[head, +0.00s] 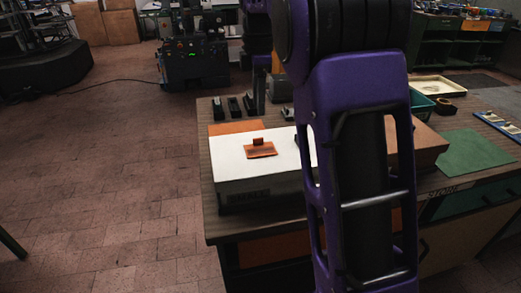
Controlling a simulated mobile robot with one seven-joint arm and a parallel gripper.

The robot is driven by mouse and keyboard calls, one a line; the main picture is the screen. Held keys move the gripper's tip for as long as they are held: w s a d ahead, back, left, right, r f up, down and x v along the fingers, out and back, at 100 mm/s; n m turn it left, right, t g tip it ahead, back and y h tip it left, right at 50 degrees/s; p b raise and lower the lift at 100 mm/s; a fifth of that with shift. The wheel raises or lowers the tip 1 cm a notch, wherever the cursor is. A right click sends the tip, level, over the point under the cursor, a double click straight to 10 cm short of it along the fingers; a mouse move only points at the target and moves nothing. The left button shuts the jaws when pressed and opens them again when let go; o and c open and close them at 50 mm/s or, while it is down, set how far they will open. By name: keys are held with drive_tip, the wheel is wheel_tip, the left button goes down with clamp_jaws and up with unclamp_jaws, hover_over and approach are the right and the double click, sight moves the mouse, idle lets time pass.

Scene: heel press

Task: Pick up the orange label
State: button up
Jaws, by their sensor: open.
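The orange label (261,151) is a small, flat orange piece with a darker raised tab on its far side. It lies on the white top of a low box-like block (238,165) near the left end of the workbench. It appears flat, with clear white surface around its left and near sides. My purple arm stands large in the foreground, to the right of the label, and hides part of the block's right end. I cannot make out my gripper, and nothing is touching the label.
Several dark tools (235,107) stand behind the block. An orange-brown patch (235,127) lies at its far edge. Right of my arm are a brown box (428,146), a green mat (465,150), a pale tray (440,87) and a dark tape roll (446,105). Open floor lies left.

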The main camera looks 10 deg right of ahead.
hover_over(259, 143)
drive_tip(key=w, duration=0.1)
wheel_tip(259, 143, down, 4)
drive_tip(key=shift+d+f, duration=0.1)
drive_tip(key=shift+f, duration=0.1)
drive_tip(key=f, duration=0.1)
drive_tip(key=f+b, duration=0.1)
drive_tip(key=f, duration=0.2)
drive_tip(key=shift+s+a+f, duration=0.1)
drive_tip(key=shift+s+a, duration=0.1)
drive_tip(key=shift+s, duration=0.15)
drive_tip(key=shift+f, duration=0.5)
clamp_jaws()
